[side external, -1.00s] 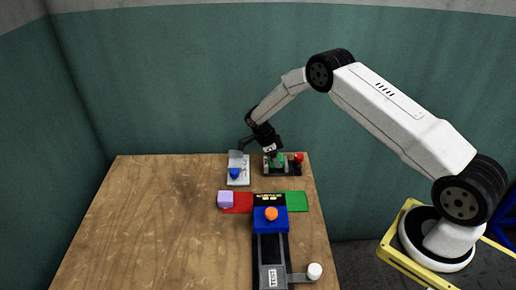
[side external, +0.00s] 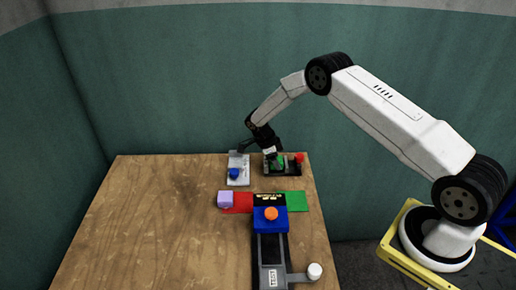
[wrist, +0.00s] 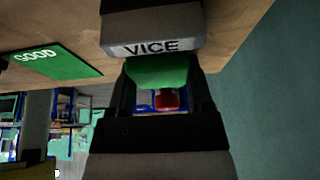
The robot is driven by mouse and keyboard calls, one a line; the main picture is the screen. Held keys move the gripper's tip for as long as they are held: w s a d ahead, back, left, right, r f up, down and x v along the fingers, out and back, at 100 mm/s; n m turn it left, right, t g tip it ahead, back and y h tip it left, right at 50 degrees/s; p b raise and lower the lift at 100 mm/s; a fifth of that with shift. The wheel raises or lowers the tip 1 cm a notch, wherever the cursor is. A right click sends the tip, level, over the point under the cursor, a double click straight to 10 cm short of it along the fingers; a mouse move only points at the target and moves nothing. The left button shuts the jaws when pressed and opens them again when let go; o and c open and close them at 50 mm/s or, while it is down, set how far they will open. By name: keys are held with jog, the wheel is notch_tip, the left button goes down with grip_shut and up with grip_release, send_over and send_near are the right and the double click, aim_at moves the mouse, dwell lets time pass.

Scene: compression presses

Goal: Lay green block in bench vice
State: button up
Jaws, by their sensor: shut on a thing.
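The green block (side external: 280,160) is at the bench vice (side external: 290,169) near the back right of the table, in the side view. My gripper (side external: 272,158) points down over the vice and is shut on the block. In the wrist view the green block (wrist: 157,73) sits between my fingers (wrist: 160,95), against the grey part of the vice labelled VICE (wrist: 150,47). The vice's red knob (side external: 299,158) is at its right end. I cannot tell whether the block touches the vice floor.
A white device with a blue knob (side external: 235,173) stands just left of the vice. In front are a purple block (side external: 225,199), a red pad (side external: 240,208), a green GOOD pad (side external: 298,201) and a blue unit with an orange button (side external: 270,213). The left table is clear.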

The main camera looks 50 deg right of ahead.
jog(key=shift+f, duration=0.2)
jog(key=o, duration=1.3)
jog(key=shift+r, duration=0.1)
jog(key=shift+v, duration=3.8)
